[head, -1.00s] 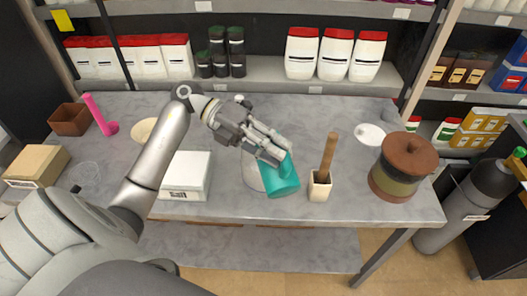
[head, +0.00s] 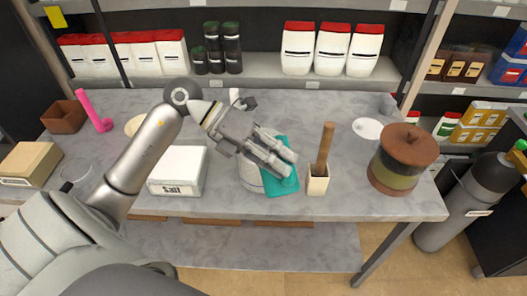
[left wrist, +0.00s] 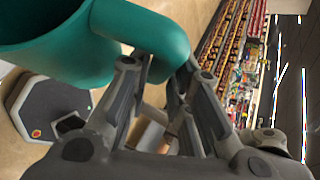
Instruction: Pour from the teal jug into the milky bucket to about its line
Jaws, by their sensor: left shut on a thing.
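The teal jug (head: 282,187) is in my left gripper (head: 287,163), over the middle of the table. In the left wrist view the jug's body (left wrist: 60,50) fills the upper left, with a dark inside at the top edge. Its handle (left wrist: 172,42) runs between the fingers, which are shut on it. The milky bucket (head: 249,178) stands on the table just left of the jug and is partly hidden by the gripper. I cannot see its line, its level or any stream. The jug's exact tilt is unclear. My right gripper does not show.
A square holder with a wooden handle (head: 317,182) stands close right of the jug. A white salt box (head: 177,172) is left of the bucket. A lidded brown jar (head: 402,160), a white disc (head: 367,128) and a pink item (head: 93,112) are farther off. The table's front right is clear.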

